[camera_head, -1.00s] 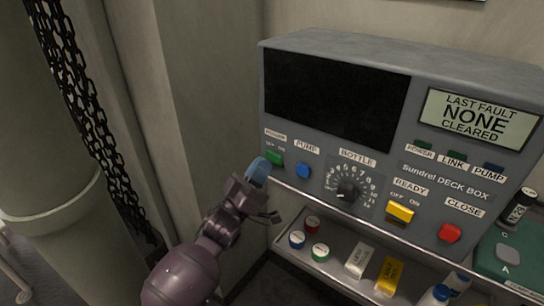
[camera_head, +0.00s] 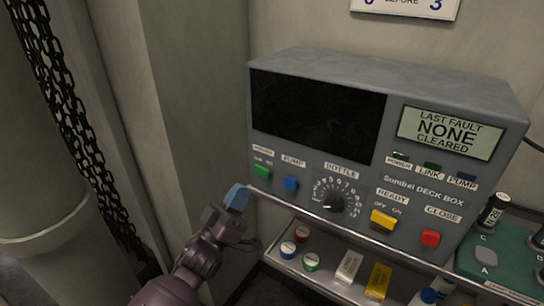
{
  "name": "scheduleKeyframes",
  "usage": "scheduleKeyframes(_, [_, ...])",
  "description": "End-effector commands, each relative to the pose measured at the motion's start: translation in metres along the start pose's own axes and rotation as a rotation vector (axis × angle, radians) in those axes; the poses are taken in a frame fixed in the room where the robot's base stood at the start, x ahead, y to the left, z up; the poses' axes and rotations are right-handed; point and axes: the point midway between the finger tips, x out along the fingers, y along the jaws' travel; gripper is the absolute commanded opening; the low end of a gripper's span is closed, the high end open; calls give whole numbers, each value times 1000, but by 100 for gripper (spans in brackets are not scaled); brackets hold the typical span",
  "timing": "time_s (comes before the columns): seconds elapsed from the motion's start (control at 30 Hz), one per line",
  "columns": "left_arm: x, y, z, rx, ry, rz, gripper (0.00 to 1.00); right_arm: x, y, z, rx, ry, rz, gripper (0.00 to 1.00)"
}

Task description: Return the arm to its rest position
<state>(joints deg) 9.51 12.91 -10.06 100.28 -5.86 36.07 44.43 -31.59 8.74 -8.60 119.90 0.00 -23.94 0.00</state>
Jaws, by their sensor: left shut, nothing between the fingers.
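My left gripper (camera_head: 237,198) comes in from the lower left on a dark purple arm. Its blue-tipped fingers are shut and hold nothing. It is in front of the lower left corner of the grey deck box (camera_head: 370,180), just left of and below the green power switch (camera_head: 262,171) and the blue pump button (camera_head: 291,184). I cannot tell whether the fingertips touch the box's edge. My right gripper is not in view.
A shelf under the box holds capped bottles (camera_head: 311,262), a white block (camera_head: 348,267) and a yellow block (camera_head: 378,281). Chains (camera_head: 62,110) hang by a pillar (camera_head: 45,215) at left.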

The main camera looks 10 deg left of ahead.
Motion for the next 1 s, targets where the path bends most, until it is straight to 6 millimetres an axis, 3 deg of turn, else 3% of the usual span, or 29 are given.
scheduleKeyframes(0.27, [4, -24, 19, 261, -192, -160, 0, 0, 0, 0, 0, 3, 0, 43])
scheduleKeyframes(0.37, [-12, -33, 28, 362, -323, -246, 0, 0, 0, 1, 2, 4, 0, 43])
scheduleKeyframes(0.47, [-49, -39, 39, 442, -487, -334, 0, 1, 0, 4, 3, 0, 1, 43])
scheduleKeyframes(0.67, [-155, -35, 52, 515, -839, -478, 0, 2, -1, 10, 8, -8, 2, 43])
scheduleKeyframes(0.8, [-226, -20, 51, 498, -1022, -552, 0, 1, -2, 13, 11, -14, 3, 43])
scheduleKeyframes(1.0, [-309, 10, 38, 434, -1165, -648, 0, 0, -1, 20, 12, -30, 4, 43])
